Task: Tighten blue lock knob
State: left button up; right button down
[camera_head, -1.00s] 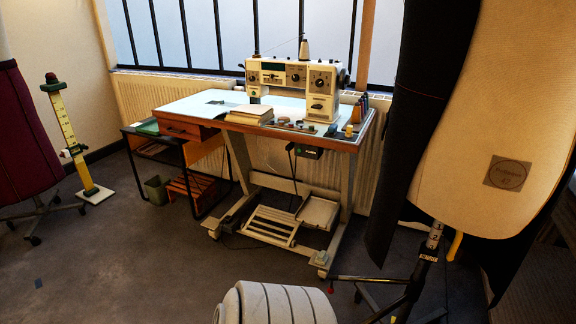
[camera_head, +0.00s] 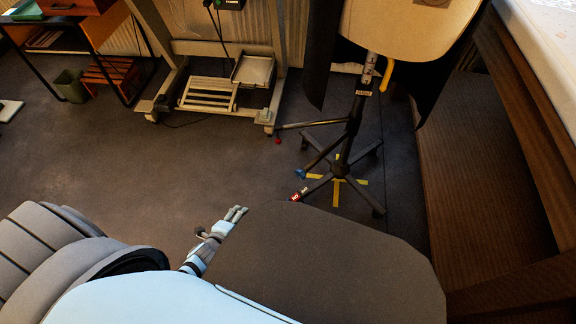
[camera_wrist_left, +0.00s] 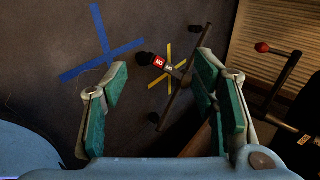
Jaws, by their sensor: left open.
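A small blue knob (camera_head: 300,174) shows low on the black dress-form stand (camera_head: 349,130) in the head view, at the end of a dark rod. I cannot make the blue knob out in the left wrist view. My left gripper (camera_head: 236,213) is below and left of it in the head view, apart from it. In the left wrist view the left gripper (camera_wrist_left: 160,95) is open and empty, with green pads. Between and beyond its fingers are a stand leg with a red label (camera_wrist_left: 159,62) and dark rods. My right gripper is not in view.
A red knob (camera_head: 278,141) ends another rod of the stand. Yellow tape (camera_head: 337,195) lies under the stand; blue tape (camera_wrist_left: 100,58) crosses the floor. A wheeled table frame (camera_head: 165,85) stands behind left, a wooden panel (camera_head: 485,170) right. Floor at left is clear.

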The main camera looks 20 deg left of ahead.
pick_arm(q)
jog(key=w+d+r+m+t+h, duration=0.2)
jog(key=w+r+m, duration=0.4)
jog(key=m, duration=0.4)
jog(key=m+h, duration=0.5)
jog(key=m, duration=1)
send_near(299, 174)
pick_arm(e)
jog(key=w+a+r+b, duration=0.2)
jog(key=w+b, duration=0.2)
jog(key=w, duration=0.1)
pick_arm(q)
jog(key=shift+t, duration=0.3)
jog(key=b+x, duration=0.1)
jog(key=x, duration=0.2)
jog(key=f+b+x, duration=0.1)
jog(key=x, duration=0.3)
jog(key=b+x, duration=0.2)
jog(key=x, duration=0.1)
jog(key=shift+w+d, duration=0.15)
jog(key=shift+w, duration=0.05)
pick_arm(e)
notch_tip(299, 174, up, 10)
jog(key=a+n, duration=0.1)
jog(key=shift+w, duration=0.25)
pick_arm(q)
jog(key=c, duration=1.2)
jog(key=shift+o, duration=0.2)
